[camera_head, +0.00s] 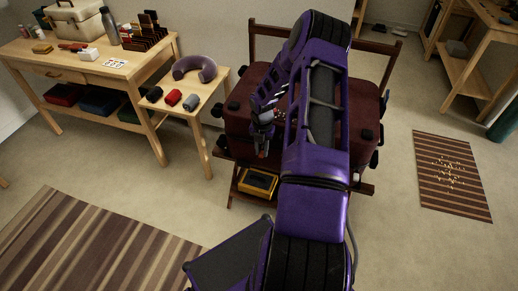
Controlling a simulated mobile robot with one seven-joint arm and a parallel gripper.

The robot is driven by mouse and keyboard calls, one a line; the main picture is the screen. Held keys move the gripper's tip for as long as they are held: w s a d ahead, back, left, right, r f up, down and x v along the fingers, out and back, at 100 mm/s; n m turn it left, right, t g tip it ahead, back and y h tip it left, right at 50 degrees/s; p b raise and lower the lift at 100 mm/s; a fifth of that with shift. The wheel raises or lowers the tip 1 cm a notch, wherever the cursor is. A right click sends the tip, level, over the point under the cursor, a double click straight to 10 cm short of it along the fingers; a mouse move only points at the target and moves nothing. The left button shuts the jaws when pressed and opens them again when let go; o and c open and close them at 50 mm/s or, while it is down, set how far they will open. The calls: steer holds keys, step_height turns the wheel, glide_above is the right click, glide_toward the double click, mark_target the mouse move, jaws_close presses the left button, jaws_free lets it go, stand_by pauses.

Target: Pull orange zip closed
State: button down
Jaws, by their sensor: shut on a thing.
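A dark red suitcase (364,112) with black corner pieces lies on a wooden folding rack (262,27). My purple arm crosses in front and hides much of its middle. My gripper (262,150) is at the suitcase's near side, left of the arm, pointing down. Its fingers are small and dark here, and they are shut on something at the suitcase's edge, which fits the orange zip. I cannot make out any orange on the zip or how far it is closed.
A yellow-and-black box (257,183) sits on the rack's lower shelf. A small side table (208,97) with a neck pillow (194,68) stands close on the left, beside a workbench (120,53). Striped rugs lie at the lower left (85,245) and right (450,178). Floor between is clear.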

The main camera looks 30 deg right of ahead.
steer(key=c, duration=0.7)
jaws_free()
steer(key=shift+s+d, duration=0.25)
steer(key=shift+w+r, duration=0.1)
steer(key=shift+r, duration=0.45)
step_height(320, 180, up, 16)
steer(key=shift+r+p, duration=0.2)
steer(key=shift+p, duration=1)
